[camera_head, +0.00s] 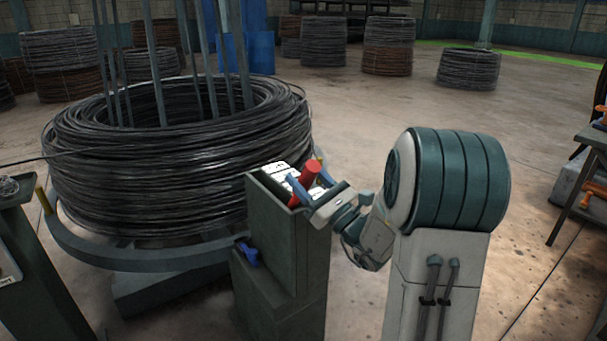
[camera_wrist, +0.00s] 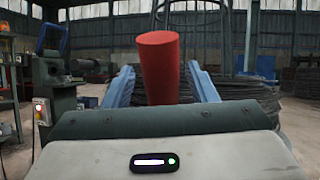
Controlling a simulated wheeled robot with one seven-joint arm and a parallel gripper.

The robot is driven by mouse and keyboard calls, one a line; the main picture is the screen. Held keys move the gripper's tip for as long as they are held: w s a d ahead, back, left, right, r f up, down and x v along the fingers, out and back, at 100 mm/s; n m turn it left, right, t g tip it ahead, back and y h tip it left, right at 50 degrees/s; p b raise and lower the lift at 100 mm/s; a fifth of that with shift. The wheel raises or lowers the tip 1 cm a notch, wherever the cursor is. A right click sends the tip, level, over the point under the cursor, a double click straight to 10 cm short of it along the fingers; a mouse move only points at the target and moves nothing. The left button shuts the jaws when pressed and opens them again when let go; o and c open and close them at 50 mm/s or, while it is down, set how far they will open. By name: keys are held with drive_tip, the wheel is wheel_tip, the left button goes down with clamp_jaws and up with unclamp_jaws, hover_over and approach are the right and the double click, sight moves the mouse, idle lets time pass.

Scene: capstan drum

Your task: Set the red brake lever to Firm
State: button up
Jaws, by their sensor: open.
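The red brake lever (camera_head: 306,178) stands tilted at the top of a dark grey control pedestal (camera_head: 283,240). A white label plate (camera_head: 275,171) with dark markings lies beside it; its words are too small to read. My gripper (camera_head: 299,189) is at the pedestal top, with its blue fingers open around the lever. In the wrist view the red lever (camera_wrist: 159,68) rises between the two blue fingers, with a gap on each side. The lever's lower end is hidden by the gripper body.
A large coil of dark wire (camera_head: 180,170) sits on a round stand just left of the pedestal. A blue part (camera_head: 248,254) sticks out of the pedestal's side. A bench (camera_head: 595,135) with orange-handled tools stands at the right. The floor between is clear.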

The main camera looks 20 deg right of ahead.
drive_tip(key=v, duration=1.2)
drive_tip(key=shift+s+f+p, duration=0.2)
drive_tip(key=shift+p, duration=0.15)
drive_tip(key=shift+r, duration=0.1)
